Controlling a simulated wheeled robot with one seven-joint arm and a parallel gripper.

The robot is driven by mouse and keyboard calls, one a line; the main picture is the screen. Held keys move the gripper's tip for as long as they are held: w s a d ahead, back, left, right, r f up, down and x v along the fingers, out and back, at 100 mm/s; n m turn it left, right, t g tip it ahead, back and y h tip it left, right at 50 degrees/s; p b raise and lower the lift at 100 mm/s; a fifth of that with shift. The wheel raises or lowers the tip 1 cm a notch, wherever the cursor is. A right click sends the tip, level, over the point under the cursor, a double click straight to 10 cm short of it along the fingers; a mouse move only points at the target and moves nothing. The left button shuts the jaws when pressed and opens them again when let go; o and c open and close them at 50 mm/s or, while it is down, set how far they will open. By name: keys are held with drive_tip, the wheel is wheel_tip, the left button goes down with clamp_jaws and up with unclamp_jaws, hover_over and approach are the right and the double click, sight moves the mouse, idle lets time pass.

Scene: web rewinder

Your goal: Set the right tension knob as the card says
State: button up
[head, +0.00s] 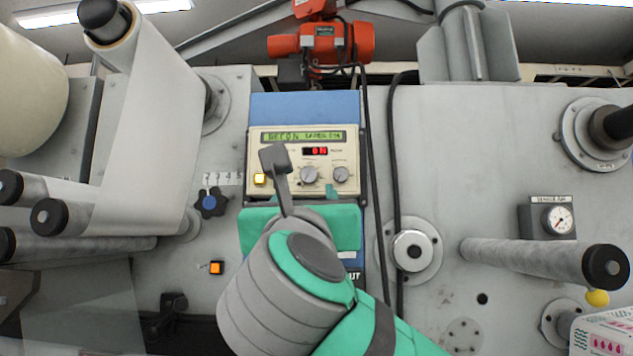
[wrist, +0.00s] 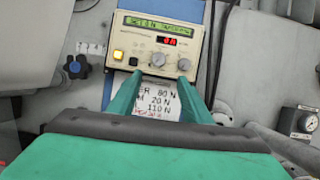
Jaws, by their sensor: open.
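The cream control box (head: 255,150) has a left grey knob (head: 309,174) and a right grey knob (head: 341,174). The right knob also shows in the wrist view (wrist: 184,64), beside the left knob (wrist: 158,59). My gripper (wrist: 160,78) is open and empty, its green fingers spread just below the knobs. The right fingertip is close under the right knob; I cannot tell whether they touch. The card (wrist: 160,98) shows between the fingers, with lines ending in 80 N, 20 N and 110 N; its left part is hidden. My arm hides most of the card area in the head view.
A green text display (head: 303,136) and a small red readout (head: 315,151) sit above the knobs. A lit yellow button (head: 259,179) is at the box's left. Black cables (head: 372,180) hang to the right.

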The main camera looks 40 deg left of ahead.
sight(309, 177)
drive_tip(key=x, duration=1.1)
drive_tip(key=shift+s+a+r, duration=0.15)
drive_tip(key=shift+s+r, duration=0.05)
drive_tip(key=shift+s, duration=0.05)
drive_tip(key=shift+c, duration=0.7)
drive_tip(key=c, duration=0.9)
